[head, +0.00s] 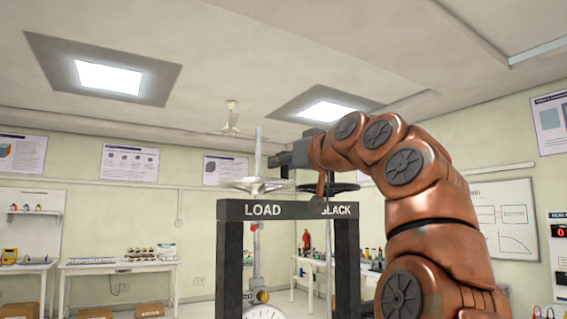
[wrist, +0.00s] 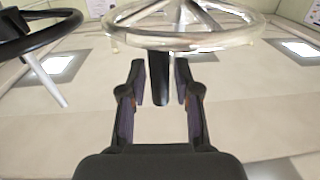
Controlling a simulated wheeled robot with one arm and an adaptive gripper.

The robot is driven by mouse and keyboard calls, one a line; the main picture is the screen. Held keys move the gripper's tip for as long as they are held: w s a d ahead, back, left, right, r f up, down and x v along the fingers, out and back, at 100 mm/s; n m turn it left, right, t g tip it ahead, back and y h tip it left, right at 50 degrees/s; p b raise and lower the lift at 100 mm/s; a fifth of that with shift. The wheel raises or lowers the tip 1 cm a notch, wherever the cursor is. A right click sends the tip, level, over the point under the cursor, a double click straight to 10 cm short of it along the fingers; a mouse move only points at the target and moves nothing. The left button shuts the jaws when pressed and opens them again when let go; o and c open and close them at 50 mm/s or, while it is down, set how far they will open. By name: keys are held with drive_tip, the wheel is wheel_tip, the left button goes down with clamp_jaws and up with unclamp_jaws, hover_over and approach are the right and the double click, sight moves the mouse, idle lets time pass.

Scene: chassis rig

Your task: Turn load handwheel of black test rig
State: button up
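The black test rig (head: 228,262) stands ahead, with LOAD and SLACK lettered on its top beam. The silver load handwheel (head: 250,187) sits above the LOAD label. Its bright rim and spokes fill the top middle of the wrist view (wrist: 185,40). My gripper (head: 273,160) is at the wheel, beside its tall screw. In the wrist view my gripper (wrist: 160,75) is open, with a dark handle (wrist: 158,85) of the wheel between its two fingers. Gaps show on both sides of the handle. In the head view my gripper hides this handle.
A black handwheel (head: 343,188) sits above the SLACK label, close to the right, partly behind my arm; it also shows in the wrist view (wrist: 50,30). A round dial (head: 265,313) is low inside the frame. Side tables (head: 118,267) stand along the back wall.

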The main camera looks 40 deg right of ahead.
clamp_jaws()
idle(0.3)
drive_tip(key=shift+d+r+y+p, duration=0.1)
drive_tip(key=shift+d+y+p, duration=0.05)
drive_tip(key=shift+y+p, duration=0.2)
idle(0.5)
